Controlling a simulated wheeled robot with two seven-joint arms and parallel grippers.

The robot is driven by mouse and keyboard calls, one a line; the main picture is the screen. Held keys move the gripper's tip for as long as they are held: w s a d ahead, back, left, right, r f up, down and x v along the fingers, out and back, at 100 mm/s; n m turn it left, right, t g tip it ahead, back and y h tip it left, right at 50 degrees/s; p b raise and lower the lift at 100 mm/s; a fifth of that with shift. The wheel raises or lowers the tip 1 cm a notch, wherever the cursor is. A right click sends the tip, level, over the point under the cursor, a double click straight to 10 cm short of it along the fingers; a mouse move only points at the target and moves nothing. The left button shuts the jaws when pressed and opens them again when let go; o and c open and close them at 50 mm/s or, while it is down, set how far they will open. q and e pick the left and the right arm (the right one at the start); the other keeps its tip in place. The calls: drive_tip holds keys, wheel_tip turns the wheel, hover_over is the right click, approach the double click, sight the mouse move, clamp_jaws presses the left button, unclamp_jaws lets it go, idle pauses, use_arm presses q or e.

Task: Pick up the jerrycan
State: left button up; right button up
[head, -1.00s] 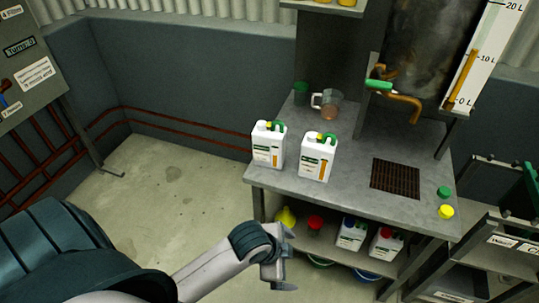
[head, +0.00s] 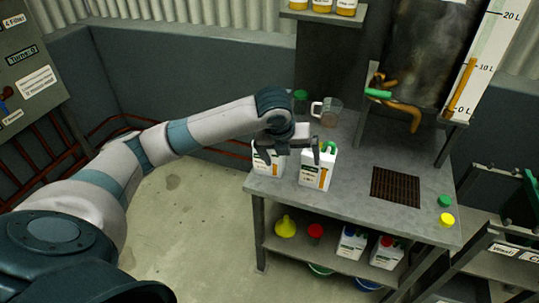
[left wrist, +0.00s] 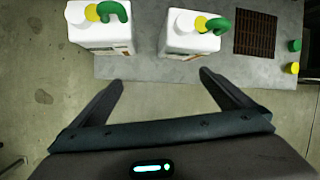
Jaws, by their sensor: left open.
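Two white jerrycans with green handles stand upright side by side at the front-left edge of the grey worktable. The left jerrycan (head: 267,158) is partly hidden by my left gripper; the right jerrycan (head: 316,170) shows more fully. Both also show in the left wrist view, the left one (left wrist: 103,38) and the right one (left wrist: 190,43). My left gripper (head: 300,152) is open and empty in front of the cans. In the left wrist view its spread fingertips (left wrist: 160,80) are short of both cans, with the right can ahead and slightly right. My right gripper is out of view.
The grey worktable (head: 350,195) holds a clear jug (head: 327,111), a dark grate (head: 396,187), and green (head: 444,201) and yellow (head: 447,220) caps. A green tap (head: 378,94) hangs over it. The lower shelf holds a yellow funnel (head: 285,227) and two more jerrycans. Floor is clear at left.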

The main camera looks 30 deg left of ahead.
use_arm(q)
drive_tip(key=w+a+r+m+y, duration=0.1)
drive_tip(key=a+r+m, duration=0.3)
drive_tip(key=a+r, duration=0.6)
drive_tip(key=shift+w+a+r, duration=0.2)
drive_tip(key=shift+w+r, duration=0.2)
drive_tip(key=shift+w, duration=0.45)
drive_tip(key=shift+f, duration=0.1)
